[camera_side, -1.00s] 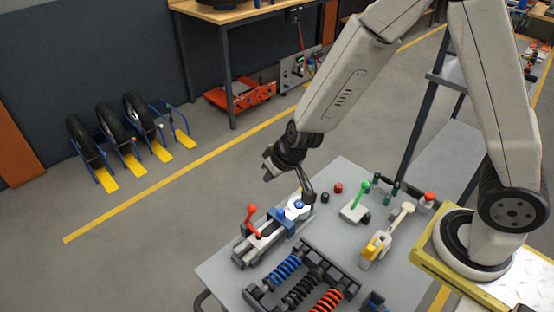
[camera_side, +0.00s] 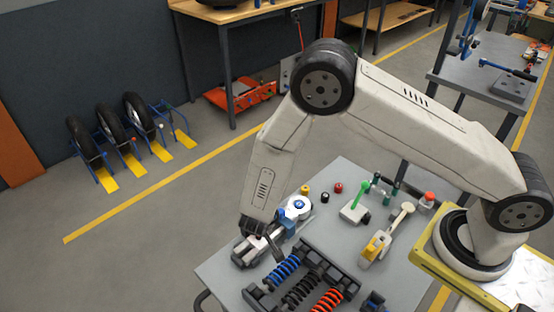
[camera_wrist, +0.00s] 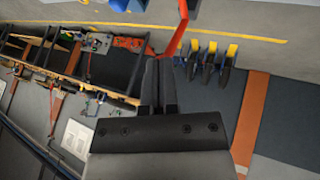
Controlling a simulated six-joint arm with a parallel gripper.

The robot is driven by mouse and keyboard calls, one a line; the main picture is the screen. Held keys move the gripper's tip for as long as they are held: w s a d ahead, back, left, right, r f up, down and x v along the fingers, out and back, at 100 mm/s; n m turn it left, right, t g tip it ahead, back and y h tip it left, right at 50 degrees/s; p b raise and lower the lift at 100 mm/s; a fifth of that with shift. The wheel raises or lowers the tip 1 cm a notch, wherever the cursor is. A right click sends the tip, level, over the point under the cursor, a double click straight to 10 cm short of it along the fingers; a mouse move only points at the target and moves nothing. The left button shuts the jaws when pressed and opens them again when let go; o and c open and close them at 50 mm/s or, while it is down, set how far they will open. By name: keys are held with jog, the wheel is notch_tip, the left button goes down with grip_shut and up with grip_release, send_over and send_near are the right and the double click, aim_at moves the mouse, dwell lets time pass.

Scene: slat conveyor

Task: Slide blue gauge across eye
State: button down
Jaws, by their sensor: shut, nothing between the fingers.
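The blue gauge (camera_side: 287,222) is a small blue block on the grey rail fixture (camera_side: 243,256). It sits beside a white round eye (camera_side: 297,207) with a blue centre. A blue part shows at the top edge of the wrist view (camera_wrist: 126,4), cut off. My gripper (camera_side: 276,249) is at the left part of the fixture, lower left of the gauge and apart from it. In the wrist view my gripper (camera_wrist: 158,68) is shut and empty. A red lever (camera_wrist: 180,28) stands just past its fingertips there; contact cannot be told. My arm hides the lever in the side view.
A dark frame with blue, black and red springs (camera_side: 302,287) stands close in front of the fixture. A green-handled fixture (camera_side: 355,210) and a yellow-and-white lever device (camera_side: 385,240) stand to the right. Small knobs, including a red one (camera_side: 338,187), lie behind.

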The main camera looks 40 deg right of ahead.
jog(key=shift+s+f+h, duration=0.5)
jog(key=shift+s+f, duration=0.15)
jog(key=shift+f, duration=0.3)
jog(key=shift+d, duration=0.1)
send_near(277, 218)
jog(key=f, duration=0.1)
jog(key=w+a+f, duration=0.1)
jog(key=w+f, duration=0.1)
jog(key=shift+a+f, duration=0.35)
jog(key=shift+f, duration=0.05)
jog(key=shift+d+f, duration=0.1)
jog(key=shift+d, duration=1.95)
jog(key=d, duration=0.9)
jog(key=shift+d, duration=0.35)
